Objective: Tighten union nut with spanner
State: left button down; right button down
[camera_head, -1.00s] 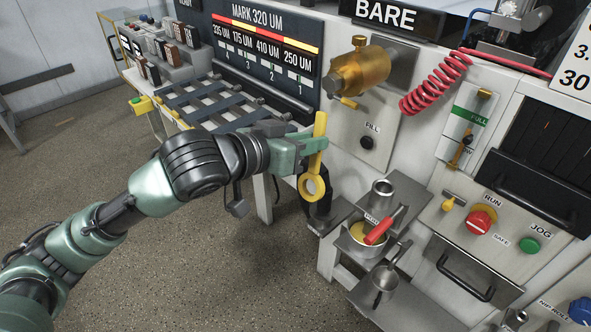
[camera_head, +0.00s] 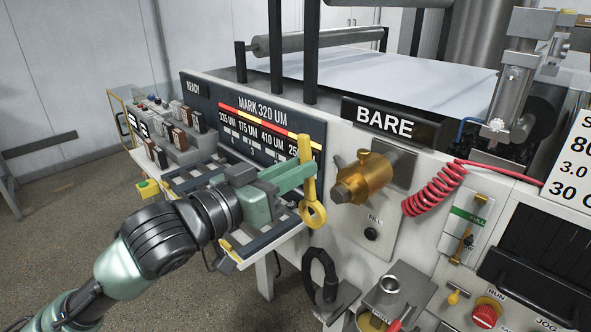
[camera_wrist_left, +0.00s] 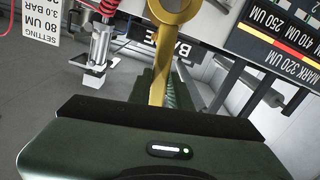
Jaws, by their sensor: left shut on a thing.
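My left gripper (camera_head: 298,178) is shut on the yellow spanner (camera_head: 307,168), which it holds in the air with its ring end down. The spanner also shows in the left wrist view (camera_wrist_left: 157,60), rising from the jaws with its ring end partly cut off by the frame's top. The brass union nut (camera_head: 368,178) sits on a grey plate on the machine front, right of the spanner. In the head view a gap shows between spanner and nut; depth is hard to tell. My right gripper is not in view.
A red coiled hose (camera_head: 436,190) hangs right of the nut. A black FILL knob (camera_head: 371,234) is below it. A slatted rack (camera_head: 262,238) lies below and behind my left arm.

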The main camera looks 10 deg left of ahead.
pick_arm(q)
jog(key=shift+p+x, duration=1.05)
jog(key=shift+x, duration=1.4)
jog(key=shift+w+d+r+p, duration=0.1)
jog(key=shift+w+p, duration=0.05)
jog(key=shift+p, duration=0.25)
jog(key=shift+p+x, duration=0.65)
jog(key=shift+x, duration=0.75)
